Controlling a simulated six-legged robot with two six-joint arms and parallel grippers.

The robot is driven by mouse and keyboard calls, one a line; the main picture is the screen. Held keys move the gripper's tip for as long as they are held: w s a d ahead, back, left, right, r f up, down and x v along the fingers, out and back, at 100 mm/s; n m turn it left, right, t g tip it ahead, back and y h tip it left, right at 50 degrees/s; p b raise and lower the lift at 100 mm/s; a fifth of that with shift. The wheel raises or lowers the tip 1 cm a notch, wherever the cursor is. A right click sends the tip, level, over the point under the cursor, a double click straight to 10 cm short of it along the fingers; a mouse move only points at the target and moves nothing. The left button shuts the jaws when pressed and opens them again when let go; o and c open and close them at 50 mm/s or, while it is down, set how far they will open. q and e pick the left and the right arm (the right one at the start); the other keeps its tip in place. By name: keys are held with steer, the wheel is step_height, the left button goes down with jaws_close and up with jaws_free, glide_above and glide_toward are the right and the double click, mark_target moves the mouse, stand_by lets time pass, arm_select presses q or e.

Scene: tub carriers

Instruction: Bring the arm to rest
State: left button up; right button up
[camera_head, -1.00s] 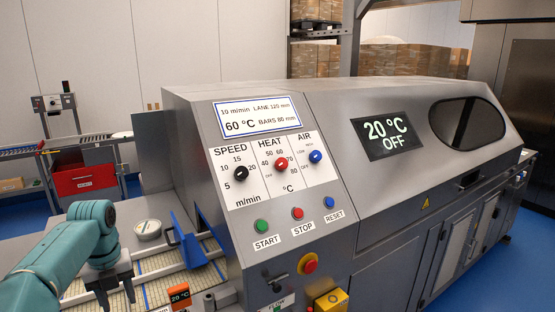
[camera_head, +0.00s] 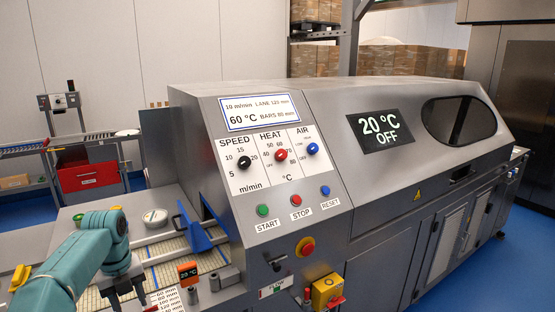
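My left arm, teal, comes in at the lower left. Its dark gripper (camera_head: 128,294) points down over the belt, with its two fingers apart and nothing seen between them. The gripper is left of the machine's control panel and touches none of its knobs or buttons. Part of the fingers is at or near the bottom edge of the view. My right gripper is not in view.
The grey machine has a black SPEED knob (camera_head: 244,163), a red HEAT knob (camera_head: 281,155) and a blue AIR knob (camera_head: 313,149). Its display (camera_head: 380,129) reads 20 °C OFF. A blue guide (camera_head: 196,236) and an orange-faced gauge (camera_head: 188,272) stand near the gripper.

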arm_select(q)
steer(key=s+d+f+n+h+b, duration=0.15)
steer(key=d+f+n, duration=0.25)
steer(key=f, duration=0.4)
steer(key=s+d+f+n, duration=0.2)
steer(key=d+f+n, duration=0.15)
steer(key=f, duration=0.35)
steer(key=s+d+f+n+h+b, duration=0.1)
steer(key=d+f+n, duration=0.35)
steer(key=f, duration=0.35)
steer(key=s+d+f+n+b, duration=0.2)
steer(key=s+d+f+n, duration=0.55)
steer(key=s+f, duration=0.25)
steer(key=s+d+f+n+h+b, duration=0.1)
steer(key=s+d+f+n, duration=0.2)
steer(key=s+n, duration=0.8)
steer(key=s, duration=0.4)
steer(key=shift+s+d, duration=0.2)
steer(key=shift+s, duration=0.15)
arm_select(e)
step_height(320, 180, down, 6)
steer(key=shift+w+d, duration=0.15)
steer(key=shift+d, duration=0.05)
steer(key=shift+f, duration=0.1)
